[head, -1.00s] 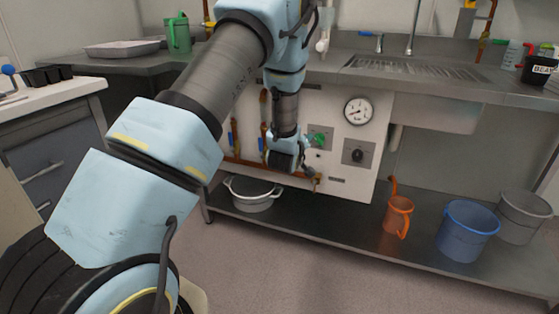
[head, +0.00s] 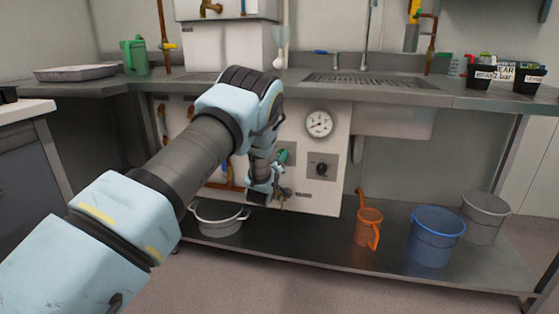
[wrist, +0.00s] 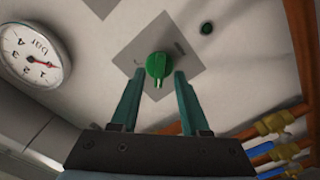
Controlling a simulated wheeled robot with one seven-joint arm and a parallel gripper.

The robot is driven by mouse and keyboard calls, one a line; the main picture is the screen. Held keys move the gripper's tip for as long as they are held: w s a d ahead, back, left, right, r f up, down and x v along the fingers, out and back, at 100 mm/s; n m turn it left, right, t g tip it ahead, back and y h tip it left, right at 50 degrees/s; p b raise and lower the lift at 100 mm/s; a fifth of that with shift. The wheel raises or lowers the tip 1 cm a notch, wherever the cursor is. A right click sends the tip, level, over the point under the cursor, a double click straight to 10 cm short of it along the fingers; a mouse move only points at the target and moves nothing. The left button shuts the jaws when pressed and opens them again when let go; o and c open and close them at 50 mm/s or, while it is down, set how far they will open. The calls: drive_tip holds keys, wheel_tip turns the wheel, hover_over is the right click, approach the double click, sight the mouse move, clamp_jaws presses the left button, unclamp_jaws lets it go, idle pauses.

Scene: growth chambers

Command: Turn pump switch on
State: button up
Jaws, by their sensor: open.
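A green rotary knob (wrist: 156,66) sits on a grey square plate (wrist: 186,55) on the pale panel. In the head view its plate is mostly behind my arm, with some green (head: 283,156) showing. A second, black knob (head: 321,168) is on another grey plate to its right. I cannot read which one is labelled as the pump switch. My gripper (wrist: 159,74) is open, its two green fingers pointing at the green knob, one tip on each side of its lower part. I cannot tell whether they touch it.
A round gauge (head: 319,123) is above the black knob. Copper pipes with valves (wrist: 275,122) run close by at the lower right in the wrist view. A pot (head: 220,222), orange jug (head: 368,228) and blue bucket (head: 436,236) stand on the lower shelf.

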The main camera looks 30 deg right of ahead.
drive_tip(key=shift+w+d, duration=0.35)
drive_tip(key=shift+d, duration=0.05)
clamp_jaws()
idle(0.4)
